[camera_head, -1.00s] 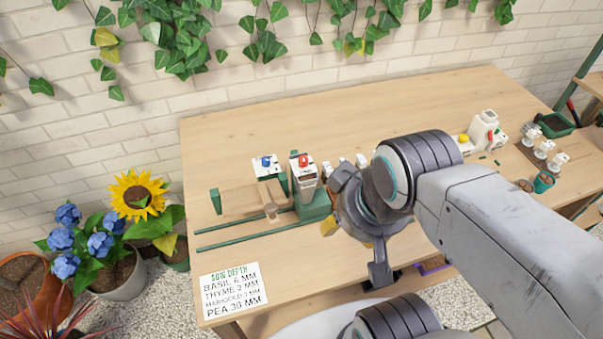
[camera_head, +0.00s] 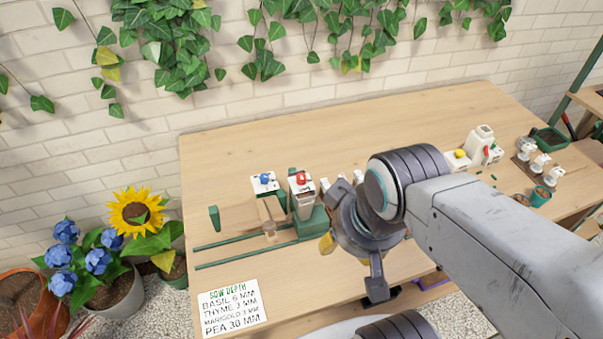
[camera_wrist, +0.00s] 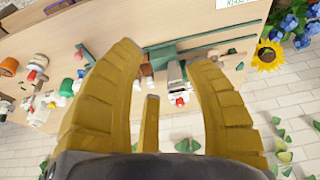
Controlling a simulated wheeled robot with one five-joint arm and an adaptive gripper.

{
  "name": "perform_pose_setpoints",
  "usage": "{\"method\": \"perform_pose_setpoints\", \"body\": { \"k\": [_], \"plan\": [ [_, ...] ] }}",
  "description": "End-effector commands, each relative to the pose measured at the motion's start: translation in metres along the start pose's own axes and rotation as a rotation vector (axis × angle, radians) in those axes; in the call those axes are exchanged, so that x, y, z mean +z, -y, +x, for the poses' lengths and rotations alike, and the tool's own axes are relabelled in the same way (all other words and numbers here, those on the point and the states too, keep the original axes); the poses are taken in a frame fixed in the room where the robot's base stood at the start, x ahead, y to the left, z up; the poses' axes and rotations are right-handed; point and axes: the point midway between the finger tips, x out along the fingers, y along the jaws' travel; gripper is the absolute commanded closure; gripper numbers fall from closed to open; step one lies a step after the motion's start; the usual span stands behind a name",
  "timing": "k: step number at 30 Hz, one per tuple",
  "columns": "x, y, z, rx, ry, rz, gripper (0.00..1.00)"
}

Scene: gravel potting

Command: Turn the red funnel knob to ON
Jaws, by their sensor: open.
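The red knob (camera_head: 301,178) sits on top of a white funnel hopper (camera_head: 304,200) on a green stand at the left half of the bench. In the wrist view the red knob (camera_wrist: 180,101) and the white hopper (camera_wrist: 175,78) show between my yellow fingers. My gripper (camera_wrist: 165,57) is open and empty, with its fingers spread. In the head view my gripper (camera_head: 345,262) is right of and nearer than the hopper, apart from it. My wrist hides part of the bench behind it. The knob's ON mark is too small to read.
A blue knob (camera_head: 264,178) on a white block stands just left of the hopper. Green rails (camera_head: 245,238) and a seed-depth card (camera_head: 232,306) lie in front. White dispensers and a green pot (camera_head: 540,196) stand at the right. The back of the bench is clear.

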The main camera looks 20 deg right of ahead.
Motion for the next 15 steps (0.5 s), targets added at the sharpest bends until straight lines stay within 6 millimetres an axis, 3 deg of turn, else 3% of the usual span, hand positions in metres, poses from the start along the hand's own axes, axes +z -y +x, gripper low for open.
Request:
{"method": "perform_pose_setpoints", "body": {
  "k": [8,15],
  "plan": [
    [-0.003,0.000,0.022,-0.001,0.219,-0.002,0.53],
    [-0.035,0.001,0.043,-0.001,0.337,-0.004,0.53]
  ]
}}
